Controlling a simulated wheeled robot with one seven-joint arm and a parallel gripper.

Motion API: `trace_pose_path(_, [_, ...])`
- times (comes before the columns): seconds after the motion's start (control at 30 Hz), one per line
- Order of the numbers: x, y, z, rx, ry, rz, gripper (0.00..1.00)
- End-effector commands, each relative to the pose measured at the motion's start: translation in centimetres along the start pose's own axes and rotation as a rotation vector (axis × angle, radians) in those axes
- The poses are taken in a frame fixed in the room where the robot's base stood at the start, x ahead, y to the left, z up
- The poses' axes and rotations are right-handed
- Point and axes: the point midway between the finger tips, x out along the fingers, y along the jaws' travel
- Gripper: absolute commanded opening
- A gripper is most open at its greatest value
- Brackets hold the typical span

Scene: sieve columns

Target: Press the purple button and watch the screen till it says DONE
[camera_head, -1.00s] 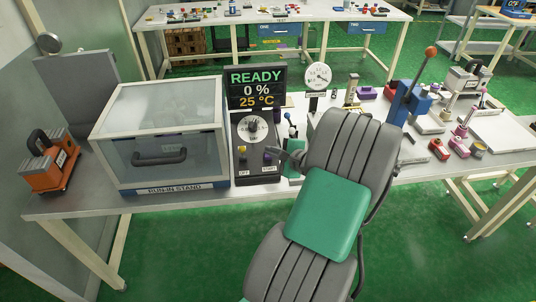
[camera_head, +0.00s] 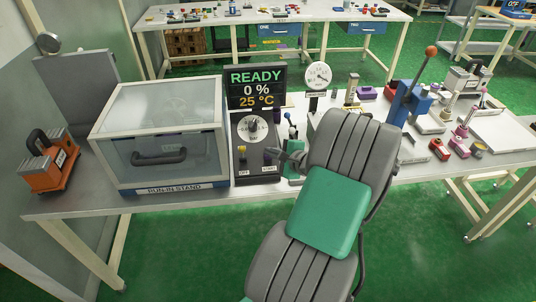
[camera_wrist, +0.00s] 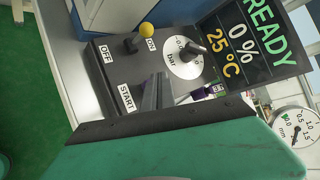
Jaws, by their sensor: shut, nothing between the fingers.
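The purple button (camera_head: 267,157) sits above the START label on the dark control panel (camera_head: 255,178). In the wrist view the shut fingers (camera_wrist: 157,88) point at the panel. I cannot tell whether they touch the button.
A yellow-topped switch (camera_head: 242,150) stands by the OFF label. A dial (camera_head: 252,128) with a knob is above it. The run-in stand's glass-fronted box (camera_head: 160,135) is to the left. A round gauge (camera_head: 317,76) and a blue lever press (camera_head: 410,103) stand to the right.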

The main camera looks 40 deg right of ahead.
Motion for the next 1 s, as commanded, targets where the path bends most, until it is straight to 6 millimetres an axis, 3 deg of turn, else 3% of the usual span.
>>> trace_pose_path(1.0, [0.70,0.53,-0.53,0.000,0.001,0.000,0.00])
